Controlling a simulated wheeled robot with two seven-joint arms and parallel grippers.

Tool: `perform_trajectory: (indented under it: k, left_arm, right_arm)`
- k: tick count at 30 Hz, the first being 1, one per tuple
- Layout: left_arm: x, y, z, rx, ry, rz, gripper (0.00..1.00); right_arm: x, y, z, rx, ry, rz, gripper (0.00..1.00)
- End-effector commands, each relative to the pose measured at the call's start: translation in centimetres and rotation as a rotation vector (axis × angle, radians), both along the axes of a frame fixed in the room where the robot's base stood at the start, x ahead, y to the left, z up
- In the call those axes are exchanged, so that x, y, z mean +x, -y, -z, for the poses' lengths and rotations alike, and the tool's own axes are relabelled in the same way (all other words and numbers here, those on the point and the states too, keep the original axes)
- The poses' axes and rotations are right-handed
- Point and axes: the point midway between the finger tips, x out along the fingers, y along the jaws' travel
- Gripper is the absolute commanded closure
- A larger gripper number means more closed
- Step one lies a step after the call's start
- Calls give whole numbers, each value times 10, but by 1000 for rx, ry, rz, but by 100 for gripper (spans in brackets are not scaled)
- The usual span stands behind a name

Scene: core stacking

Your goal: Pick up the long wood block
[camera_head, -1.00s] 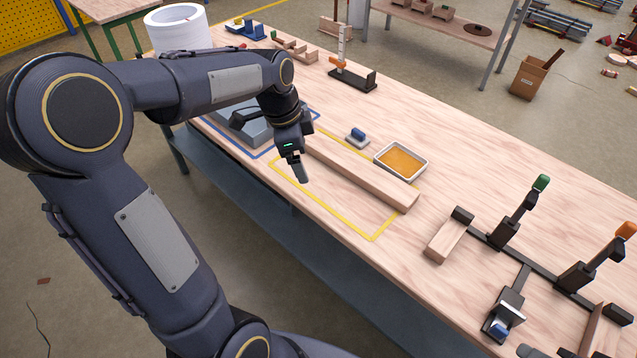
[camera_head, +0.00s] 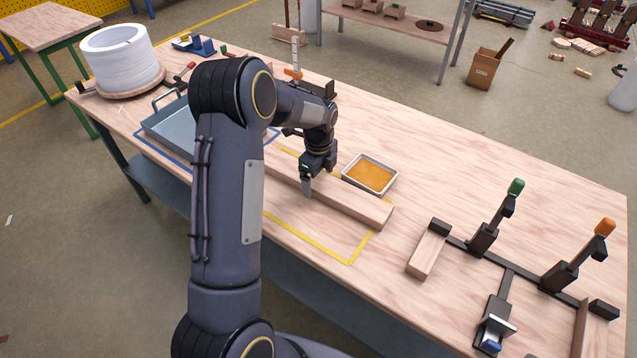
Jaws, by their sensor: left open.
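The long wood block (camera_head: 362,205) lies flat on the workbench, partly inside a yellow taped outline (camera_head: 318,245). Its left part is hidden behind my left arm and gripper. My left gripper (camera_head: 308,188) points down at the block's near side, around the middle of its visible length. Its fingers are open, and one dark finger shows in front of the block's near edge. I cannot tell whether it touches the block. My right gripper is not in view.
A shallow tray of orange material (camera_head: 370,174) stands just behind the block. A grey metal tray (camera_head: 170,131) is at left, with a white roll (camera_head: 120,58) beyond it. A black clamp fixture (camera_head: 505,265) with a short wood block (camera_head: 428,250) occupies the right.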

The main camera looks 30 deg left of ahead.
Motion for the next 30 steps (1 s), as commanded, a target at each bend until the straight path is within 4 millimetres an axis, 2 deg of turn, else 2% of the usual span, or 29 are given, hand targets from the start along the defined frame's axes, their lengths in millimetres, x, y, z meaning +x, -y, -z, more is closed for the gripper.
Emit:
perform_trajectory:
  k: [3,9,26,30]
  left_arm:
    - [0,0,7,0,-1,-1,11]
    - [0,0,7,0,1,-1,11]
    - [0,0,6,0,1,-2,84]
    - [1,0,5,0,4,-2,86]
  right_arm:
    - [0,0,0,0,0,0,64]
    - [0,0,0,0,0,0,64]
    - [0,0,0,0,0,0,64]
    - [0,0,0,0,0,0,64]
